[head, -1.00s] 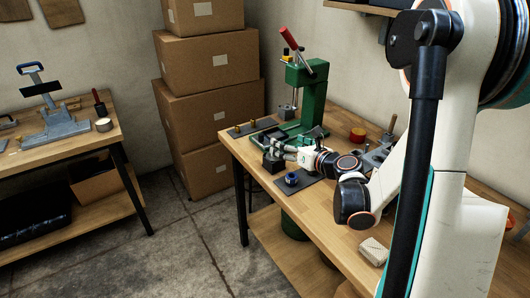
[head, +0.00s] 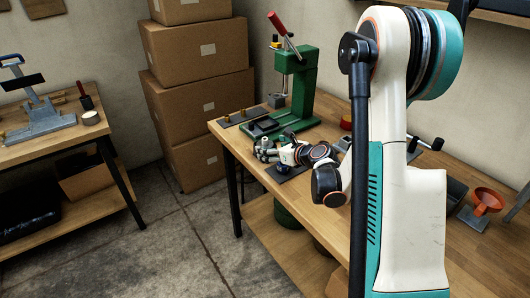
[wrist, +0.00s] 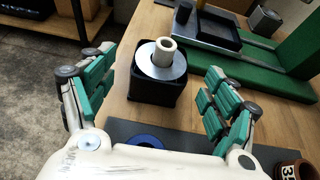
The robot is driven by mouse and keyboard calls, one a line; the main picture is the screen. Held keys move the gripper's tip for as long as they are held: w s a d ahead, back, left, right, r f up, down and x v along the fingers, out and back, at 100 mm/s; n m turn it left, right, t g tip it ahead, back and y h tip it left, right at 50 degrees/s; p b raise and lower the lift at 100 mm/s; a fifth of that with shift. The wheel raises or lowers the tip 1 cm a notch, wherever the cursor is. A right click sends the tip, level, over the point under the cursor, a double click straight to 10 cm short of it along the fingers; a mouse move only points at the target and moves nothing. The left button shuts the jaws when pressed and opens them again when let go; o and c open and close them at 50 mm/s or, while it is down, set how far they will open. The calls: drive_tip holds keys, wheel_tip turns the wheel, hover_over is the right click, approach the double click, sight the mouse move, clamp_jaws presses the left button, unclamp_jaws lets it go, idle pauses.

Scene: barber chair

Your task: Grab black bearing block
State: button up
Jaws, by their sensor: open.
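The black bearing block (wrist: 153,95) stands upright on the wooden bench in the wrist view. A silver disc and a pale hollow sleeve sit on its top. My gripper (wrist: 157,68) is open, with one green-padded finger left of the block and the other right of it. Gaps show on both sides, and the block lies ahead of the palm between the fingers. In the head view my gripper (head: 264,150) is low over the bench's near-left edge, and I cannot clearly make out the block there.
A blue ring (wrist: 146,141) lies on a dark mat (wrist: 185,132) close to my palm. A green press (head: 301,88) with a black tray (head: 265,125) at its base stands behind my gripper. An orange funnel (head: 487,198) is at right. Cardboard boxes (head: 198,56) are stacked beyond the bench.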

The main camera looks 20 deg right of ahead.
sight(267, 145)
drive_tip(key=b+x, duration=0.1)
drive_tip(key=x, duration=0.4)
drive_tip(key=shift+w+r+b, duration=0.1)
drive_tip(key=shift+r+b, duration=0.1)
drive_tip(key=shift+b, duration=0.2)
clamp_jaws()
drive_tip(key=shift+r, duration=0.1)
